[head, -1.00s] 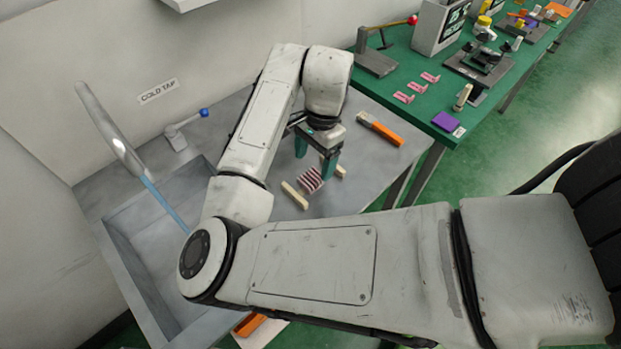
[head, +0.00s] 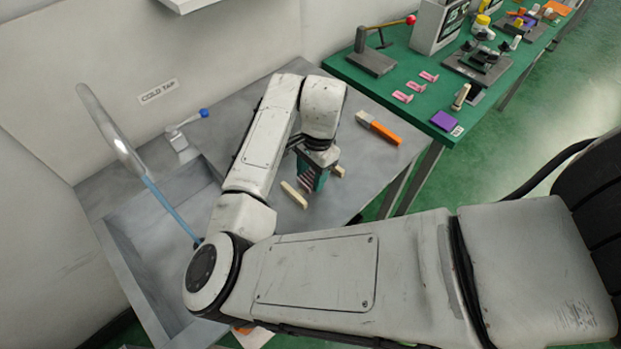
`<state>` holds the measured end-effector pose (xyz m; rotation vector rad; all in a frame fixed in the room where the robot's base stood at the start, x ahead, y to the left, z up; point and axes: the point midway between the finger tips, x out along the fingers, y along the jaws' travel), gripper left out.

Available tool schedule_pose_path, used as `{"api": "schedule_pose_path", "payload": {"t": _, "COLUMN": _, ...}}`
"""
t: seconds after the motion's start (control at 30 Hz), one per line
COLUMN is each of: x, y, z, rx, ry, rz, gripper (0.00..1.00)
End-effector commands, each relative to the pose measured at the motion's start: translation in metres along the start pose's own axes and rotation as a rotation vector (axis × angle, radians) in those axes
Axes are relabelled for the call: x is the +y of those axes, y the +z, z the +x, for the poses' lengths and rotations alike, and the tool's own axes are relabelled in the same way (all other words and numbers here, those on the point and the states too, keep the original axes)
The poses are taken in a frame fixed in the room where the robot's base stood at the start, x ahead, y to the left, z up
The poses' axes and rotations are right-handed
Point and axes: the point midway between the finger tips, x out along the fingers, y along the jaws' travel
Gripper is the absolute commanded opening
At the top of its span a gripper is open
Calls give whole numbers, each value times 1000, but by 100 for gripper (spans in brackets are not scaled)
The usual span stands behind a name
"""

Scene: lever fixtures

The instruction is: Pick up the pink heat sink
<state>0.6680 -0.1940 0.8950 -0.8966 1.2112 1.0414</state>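My gripper (head: 313,178) has teal fingers and points down at the heat sink. One finger is against or very close to its right side. The other finger is mostly hidden, so I cannot tell whether the fingers are shut on it.
An orange-handled tool (head: 380,129) lies farther right. A sink basin (head: 165,240) is at left. A green bench (head: 400,115) with several parts stands at upper right.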

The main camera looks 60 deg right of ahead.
Motion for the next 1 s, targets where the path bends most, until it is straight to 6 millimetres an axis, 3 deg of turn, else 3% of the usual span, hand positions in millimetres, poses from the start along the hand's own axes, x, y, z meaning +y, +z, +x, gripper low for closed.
{"api": "schedule_pose_path", "payload": {"t": 0.3, "x": 0, "y": 0, "z": 0, "rx": 0, "ry": 0, "rz": 0, "gripper": 17}}
{"api": "schedule_pose_path", "payload": {"t": 0.67, "x": -1, "y": 1, "z": -6, "rx": 1, "ry": -2, "rz": 0, "gripper": 17}}
{"api": "schedule_pose_path", "payload": {"t": 0.87, "x": -1, "y": 4, "z": -30, "rx": 0, "ry": -3, "rz": 1, "gripper": 17}}
{"api": "schedule_pose_path", "payload": {"t": 1.0, "x": 18, "y": -4, "z": -55, "rx": 3, "ry": -4, "rz": 6, "gripper": 17}}
